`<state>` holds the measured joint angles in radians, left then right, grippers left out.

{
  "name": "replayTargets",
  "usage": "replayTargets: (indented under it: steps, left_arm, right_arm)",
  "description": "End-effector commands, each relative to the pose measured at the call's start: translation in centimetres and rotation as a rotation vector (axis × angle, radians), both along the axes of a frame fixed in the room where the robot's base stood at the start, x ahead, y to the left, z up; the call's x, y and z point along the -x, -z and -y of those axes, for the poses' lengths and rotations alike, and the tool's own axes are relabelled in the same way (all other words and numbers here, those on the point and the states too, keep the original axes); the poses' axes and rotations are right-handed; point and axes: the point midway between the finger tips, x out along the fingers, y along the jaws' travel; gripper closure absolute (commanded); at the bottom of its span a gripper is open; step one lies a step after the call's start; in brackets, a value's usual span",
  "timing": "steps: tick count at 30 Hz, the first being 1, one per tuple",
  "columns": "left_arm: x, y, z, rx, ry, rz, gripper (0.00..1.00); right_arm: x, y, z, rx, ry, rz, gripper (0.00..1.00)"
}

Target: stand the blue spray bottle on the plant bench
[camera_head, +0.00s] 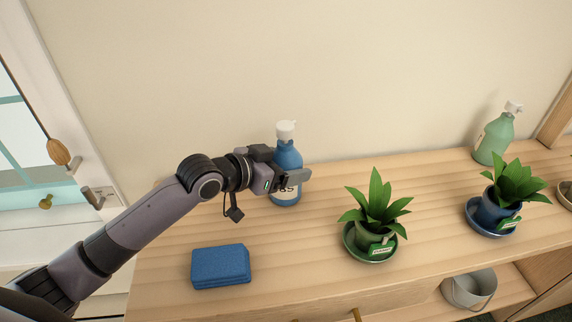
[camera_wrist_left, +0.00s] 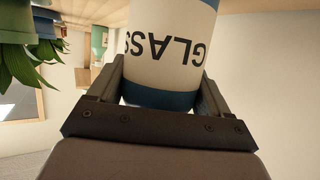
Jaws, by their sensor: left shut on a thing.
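The blue spray bottle (camera_head: 288,156) with a white top and a white label is upright at the back of the wooden plant bench (camera_head: 310,245). My left gripper (camera_head: 292,178) is shut around its body, reaching in from the left. In the left wrist view the bottle (camera_wrist_left: 165,55) fills the space between the fingers, with its "GLASS" label upside down. The bottle's base appears at the bench top, but I cannot tell whether it touches. My right gripper is not in view.
A blue folded cloth or sponge stack (camera_head: 221,266) lies front left. Two potted plants, one in a green pot (camera_head: 370,238) and one in a blue pot (camera_head: 492,212), stand to the right. A green spray bottle (camera_head: 494,138) stands back right. A grey bucket (camera_head: 470,290) is on the shelf below.

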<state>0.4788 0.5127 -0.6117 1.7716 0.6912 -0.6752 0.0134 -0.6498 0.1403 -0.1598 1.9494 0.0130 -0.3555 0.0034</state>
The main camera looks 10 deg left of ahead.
Motion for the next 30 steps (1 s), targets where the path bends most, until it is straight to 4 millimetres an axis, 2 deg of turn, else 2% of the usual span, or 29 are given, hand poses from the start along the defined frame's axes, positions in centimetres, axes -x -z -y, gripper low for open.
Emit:
replayTargets:
  steps: [11, 12, 13, 23, 30]
  left_arm:
    - [-0.1, 0.0, 0.1, 0.004, 0.000, 0.007, 0.81]
    - [0.0, 0.3, 0.0, 0.000, 0.000, 0.000, 0.12]
    - [0.0, 0.3, 0.0, 0.000, 0.000, 0.000, 0.02]
    - [0.1, -0.1, -0.1, 0.001, 0.000, 0.001, 0.00]
    - [2.4, -1.2, -1.8, -0.002, 0.001, 0.000, 0.00]
  right_arm:
    - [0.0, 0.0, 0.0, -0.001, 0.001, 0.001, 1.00]
    - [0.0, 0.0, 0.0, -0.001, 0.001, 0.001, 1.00]
    - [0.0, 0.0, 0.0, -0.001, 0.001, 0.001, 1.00]
    - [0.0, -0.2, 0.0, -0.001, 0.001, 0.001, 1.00]
    - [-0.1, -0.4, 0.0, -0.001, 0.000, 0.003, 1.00]
